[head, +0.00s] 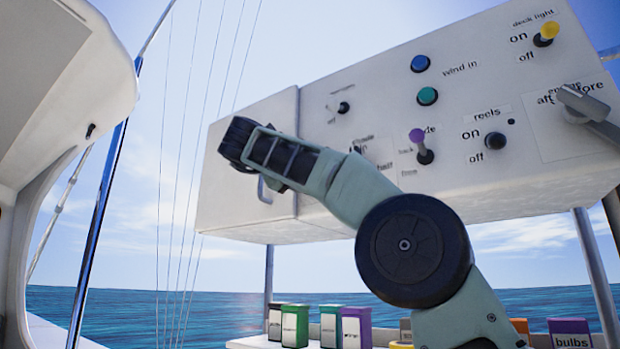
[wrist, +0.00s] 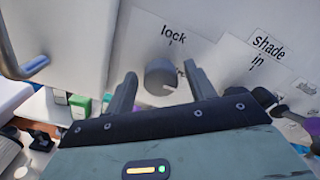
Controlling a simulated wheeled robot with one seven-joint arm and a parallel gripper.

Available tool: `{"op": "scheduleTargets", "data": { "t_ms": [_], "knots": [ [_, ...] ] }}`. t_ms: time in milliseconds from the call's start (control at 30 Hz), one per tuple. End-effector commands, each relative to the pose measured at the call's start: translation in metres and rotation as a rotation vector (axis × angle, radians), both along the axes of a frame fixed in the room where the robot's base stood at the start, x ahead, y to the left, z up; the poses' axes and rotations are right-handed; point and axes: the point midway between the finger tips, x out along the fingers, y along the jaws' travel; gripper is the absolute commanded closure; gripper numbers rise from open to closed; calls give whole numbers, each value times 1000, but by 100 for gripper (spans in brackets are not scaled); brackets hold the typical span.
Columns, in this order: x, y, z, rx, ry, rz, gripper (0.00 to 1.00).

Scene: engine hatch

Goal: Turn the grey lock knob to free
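The grey lock knob (wrist: 160,76) is a short round knob on the white panel, under the printed word "lock" (wrist: 173,35) and its short tick mark. My gripper (wrist: 160,69) is open, with one finger on each side of the knob and a gap showing on both sides. No "free" label can be read, and I cannot tell which way the knob points. In the head view my gripper (head: 238,142) is in front of the left part of the panel, and the knob is hidden there.
A bent metal handle (wrist: 30,68) sticks out at the left. The "shade" label (wrist: 268,47) and a dark lever (wrist: 265,97) are to the right. The white console (head: 370,90) carries more buttons and levers. Several small boxes (head: 295,325) stand on a shelf below.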

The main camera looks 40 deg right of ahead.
Motion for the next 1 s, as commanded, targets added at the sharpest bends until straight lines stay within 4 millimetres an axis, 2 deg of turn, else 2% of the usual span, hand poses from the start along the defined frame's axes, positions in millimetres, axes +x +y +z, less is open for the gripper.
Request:
{"op": "scheduleTargets", "data": {
  "t_ms": [167,267,367,800,1000],
  "knots": [
    [-1,2,1,-1,0,1,45],
    [-3,12,0,-1,0,3,45],
    [-9,28,0,-1,0,6,45],
    [-44,123,1,0,0,6,45],
    [-55,152,1,0,0,4,45]
  ]
}}
